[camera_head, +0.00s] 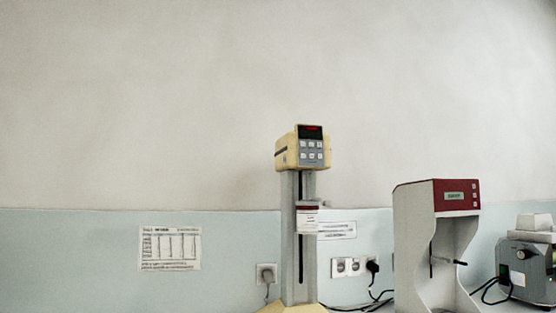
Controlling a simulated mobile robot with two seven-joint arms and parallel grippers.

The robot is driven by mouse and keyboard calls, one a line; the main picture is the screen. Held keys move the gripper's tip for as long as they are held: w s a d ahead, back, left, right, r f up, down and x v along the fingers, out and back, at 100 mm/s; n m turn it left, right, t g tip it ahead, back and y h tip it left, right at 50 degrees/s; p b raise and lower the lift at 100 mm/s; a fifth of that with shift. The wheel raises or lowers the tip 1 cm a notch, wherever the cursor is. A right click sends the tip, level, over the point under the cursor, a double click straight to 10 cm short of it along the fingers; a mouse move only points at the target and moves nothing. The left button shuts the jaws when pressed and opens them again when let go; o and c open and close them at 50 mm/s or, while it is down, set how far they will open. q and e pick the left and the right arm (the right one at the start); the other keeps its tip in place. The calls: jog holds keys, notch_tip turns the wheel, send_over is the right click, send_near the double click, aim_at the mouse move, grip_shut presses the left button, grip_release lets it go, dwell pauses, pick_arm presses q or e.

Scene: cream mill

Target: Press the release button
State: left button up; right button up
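A yellow control head (287,154) sits on top of a grey column in the middle of the head view. Its front has a red-lit display (312,130) with a keypad (312,150) of several small pale buttons below it. A grey machine (410,225) with a dark red top panel stands to the right. That panel has a green display (455,196) and a few small pale buttons (474,194) at its right. Labels are too small to read, so I cannot tell which one is the release button. Neither of my grippers is in view.
A grey device (527,268) with a white top stands at the far right. Black cables and wall sockets (346,267) lie between the machines. A printed sheet (170,248) hangs on the wall at left. The space in front of the upper wall is clear.

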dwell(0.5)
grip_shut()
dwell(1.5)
